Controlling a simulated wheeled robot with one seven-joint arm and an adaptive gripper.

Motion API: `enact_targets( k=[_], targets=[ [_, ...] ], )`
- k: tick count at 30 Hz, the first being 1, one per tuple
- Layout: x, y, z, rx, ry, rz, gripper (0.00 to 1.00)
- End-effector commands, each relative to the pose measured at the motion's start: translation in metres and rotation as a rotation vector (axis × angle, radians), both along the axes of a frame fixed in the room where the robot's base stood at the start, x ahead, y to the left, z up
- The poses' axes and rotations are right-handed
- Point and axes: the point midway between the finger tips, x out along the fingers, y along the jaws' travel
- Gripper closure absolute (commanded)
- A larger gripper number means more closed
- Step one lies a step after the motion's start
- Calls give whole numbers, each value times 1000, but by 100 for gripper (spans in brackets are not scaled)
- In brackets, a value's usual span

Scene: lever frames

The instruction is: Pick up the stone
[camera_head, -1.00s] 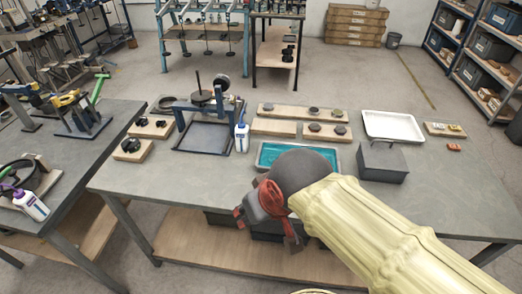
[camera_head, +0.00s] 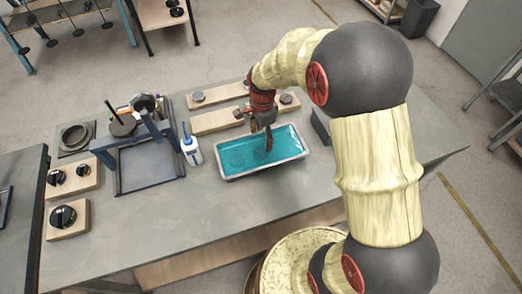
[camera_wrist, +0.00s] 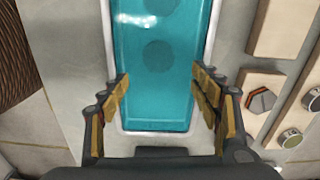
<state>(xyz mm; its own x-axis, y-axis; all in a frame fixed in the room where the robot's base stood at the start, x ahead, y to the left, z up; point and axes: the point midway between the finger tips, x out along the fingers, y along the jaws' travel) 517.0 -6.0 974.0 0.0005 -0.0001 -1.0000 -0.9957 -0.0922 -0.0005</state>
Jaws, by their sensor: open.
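A tray of blue-green liquid (camera_head: 222,175) with a pale rim stands on the grey workbench. Two dim round shapes show in it, one (camera_head: 238,158) left of the other; the wrist view also shows one round shape (camera_wrist: 158,55) ahead of my fingers. I cannot tell for sure whether either is the stone. My gripper (camera_head: 268,143) points down over the tray, towards its right part. In the wrist view my gripper (camera_wrist: 161,84) is open, its fingers on either side of the tray's near end, with nothing between them. Its height above the liquid is unclear.
A white bottle (camera_head: 191,150) and a dark blue frame (camera_head: 150,165) stand left of the tray. Wooden boards (camera_head: 215,121) with round dark pieces lie behind it. A dark grey block (camera_head: 321,125) is right of it, partly behind my arm. The front bench surface is clear.

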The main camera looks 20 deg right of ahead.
Motion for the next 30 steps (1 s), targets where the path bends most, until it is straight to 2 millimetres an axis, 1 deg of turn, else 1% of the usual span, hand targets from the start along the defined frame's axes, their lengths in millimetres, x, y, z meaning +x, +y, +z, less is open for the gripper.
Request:
enact_targets(
  k=[3, 6, 11, 18, 20, 22, 27, 30],
  targets=[
    [0, 0, -15, 0, 4, -9, 36],
    [-1, 1, -25, 0, 4, -8, 36],
    [-1, 2, -35, 0, 2, -6, 36],
    [-3, 6, -69, 0, 4, -6, 36],
    [-2, 6, -75, 0, 3, -6, 36],
    [-2, 6, -78, -1, 1, -6, 36],
    [-2, 6, -77, -1, 0, -6, 36],
    [-2, 6, -77, -1, 0, -6, 41]
  ],
)
